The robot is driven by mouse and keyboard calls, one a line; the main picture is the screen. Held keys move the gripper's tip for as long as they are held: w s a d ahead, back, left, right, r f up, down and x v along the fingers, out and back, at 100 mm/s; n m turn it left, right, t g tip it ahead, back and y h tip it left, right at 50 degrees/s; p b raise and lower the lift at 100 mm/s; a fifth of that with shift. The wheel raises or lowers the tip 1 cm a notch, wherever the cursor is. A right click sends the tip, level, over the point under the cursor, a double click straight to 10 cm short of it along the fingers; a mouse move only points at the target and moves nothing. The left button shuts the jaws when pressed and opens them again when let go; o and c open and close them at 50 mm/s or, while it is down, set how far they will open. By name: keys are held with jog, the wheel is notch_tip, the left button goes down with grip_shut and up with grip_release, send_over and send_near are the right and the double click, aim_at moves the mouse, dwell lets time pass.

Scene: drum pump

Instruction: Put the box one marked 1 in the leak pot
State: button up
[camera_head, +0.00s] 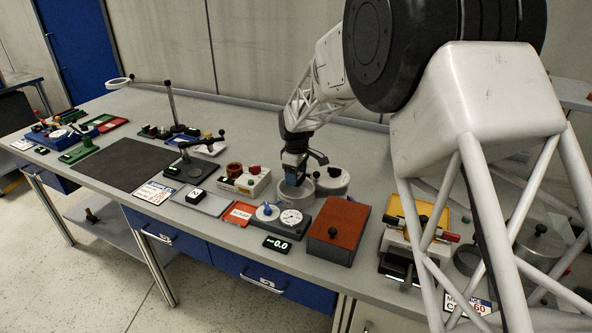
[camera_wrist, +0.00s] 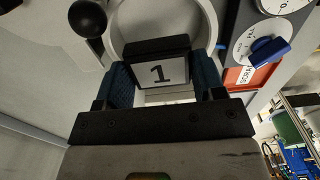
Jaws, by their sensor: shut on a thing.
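My gripper (camera_head: 295,178) is shut on the box marked 1 (camera_wrist: 158,62), a small black box with a white label, held between the blue finger pads in the wrist view. In the head view the fingers mostly hide the box. The leak pot, a round light-grey open pot (camera_head: 297,194), is right under and around the fingertips. Its pale rim (camera_wrist: 211,22) curves around the far side of the box in the wrist view. I cannot tell whether the box is above the rim or partly inside.
A round grey lid with a black knob (camera_head: 335,180) is close to the pot's right. A dial panel (camera_head: 281,219) with a blue knob and a red-brown box (camera_head: 339,226) stand in front. A red scrap tray (camera_head: 237,213) lies to the left.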

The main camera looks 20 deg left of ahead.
aim_at(296, 196)
jog(key=shift+f, duration=0.45)
jog(key=shift+f, duration=2.65)
dwell(3.3)
dwell(0.3)
jog(key=o, duration=1)
